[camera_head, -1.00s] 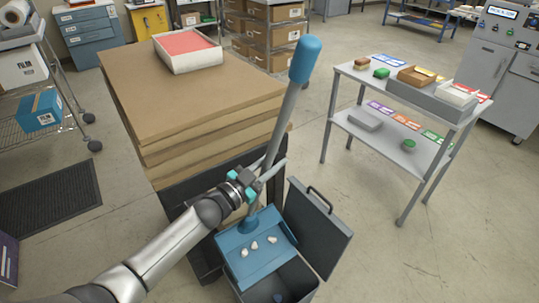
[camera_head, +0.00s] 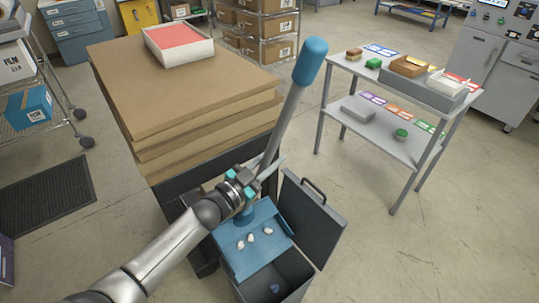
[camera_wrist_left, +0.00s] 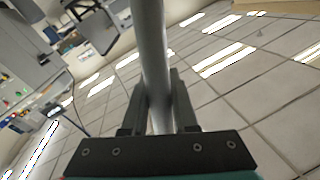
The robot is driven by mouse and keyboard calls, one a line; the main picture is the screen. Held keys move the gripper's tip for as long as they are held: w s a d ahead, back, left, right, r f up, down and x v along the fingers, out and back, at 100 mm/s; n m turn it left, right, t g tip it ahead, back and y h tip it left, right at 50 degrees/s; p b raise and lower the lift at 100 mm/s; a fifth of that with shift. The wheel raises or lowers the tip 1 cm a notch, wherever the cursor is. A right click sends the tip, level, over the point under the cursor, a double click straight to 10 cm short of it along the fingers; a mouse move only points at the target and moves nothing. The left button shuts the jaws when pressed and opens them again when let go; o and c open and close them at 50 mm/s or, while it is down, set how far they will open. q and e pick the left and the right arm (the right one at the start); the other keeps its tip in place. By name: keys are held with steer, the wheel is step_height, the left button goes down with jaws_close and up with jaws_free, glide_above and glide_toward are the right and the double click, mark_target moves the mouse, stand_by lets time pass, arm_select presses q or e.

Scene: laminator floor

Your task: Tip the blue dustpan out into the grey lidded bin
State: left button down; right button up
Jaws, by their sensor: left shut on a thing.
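The blue dustpan (camera_head: 254,256) is over the back part of the open grey bin (camera_head: 285,275), its pan sloping down toward the bin's opening. Several small white scraps (camera_head: 251,237) lie on the pan. Its long grey handle (camera_head: 283,126) rises to a blue grip (camera_head: 311,62) and leans right. My left gripper (camera_head: 258,181) is shut on the handle just above the pan; the handle also shows between the fingers in the left wrist view (camera_wrist_left: 152,60). The bin's lid (camera_head: 312,218) stands open on the right. A small blue thing (camera_head: 275,288) shows inside the bin. My right gripper is out of view.
A stack of brown boards (camera_head: 190,95) with a white tray (camera_head: 181,56) on top stands behind the bin. A grey two-level table (camera_head: 375,135) with small items stands to the right. A dark mat (camera_head: 45,200) lies at left. The floor at right is clear.

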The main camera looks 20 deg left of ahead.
arm_select(q)
steer(key=shift+m, duration=0.6)
steer(key=shift+s+d+r+p, duration=0.1)
steer(key=shift+s+d+p, duration=0.1)
steer(key=shift+s+d, duration=0.6)
steer(key=shift+s+d+p, duration=0.2)
steer(key=shift+s+d, duration=0.4)
steer(key=shift+d, duration=0.35)
steer(key=w+a+n+b, duration=0.1)
steer(key=w+a+n, duration=0.1)
steer(key=w+a, duration=0.5)
steer(key=shift+a+r+b, duration=0.35)
steer(key=shift+a+r, duration=0.05)
steer(key=shift+a, duration=0.55)
steer(key=w+a+f+n+b, duration=0.1)
steer(key=w+a+n+b, duration=0.1)
steer(key=w+a+b, duration=0.4)
steer(key=shift+w+a+f+n+y+b, duration=0.2)
steer(key=shift+w+a+n+y+b, duration=0.15)
steer(key=shift+a+b, duration=0.75)
steer(key=shift+a, duration=0.15)
